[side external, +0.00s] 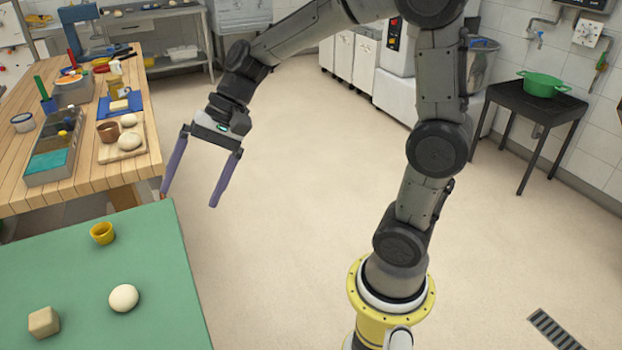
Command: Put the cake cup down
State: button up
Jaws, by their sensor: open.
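A small yellow cup (102,233) stands upright on the green table (160,290), near its far edge. A brown cup (108,132) stands on a wooden board on the bench behind; I cannot tell for sure which of the two is the cake cup. My gripper (189,197) is open, with its two long purple fingers spread and pointing down. Nothing is between the fingers. It hangs in the air to the right of the yellow cup, apart from it, around the green table's far right corner.
A white dough ball (124,298) and a beige block (43,322) lie on the green table, with bare surface around them. The wooden bench (140,135) holds a metal tray (60,160), another dough ball and a blue mat. Open floor lies to the right.

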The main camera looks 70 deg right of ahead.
jog(key=s+d+n+t+h, duration=0.1)
jog(key=s+d+n+h, duration=0.2)
jog(key=s, duration=0.6)
jog(key=s+d+n+t+h, duration=0.1)
jog(key=s+d+n+h, duration=0.2)
jog(key=s+n, duration=0.4)
jog(key=s, duration=0.2)
jog(key=shift+s+d+r, duration=0.2)
jog(key=shift+s+d, duration=0.1)
jog(key=shift+d, duration=0.05)
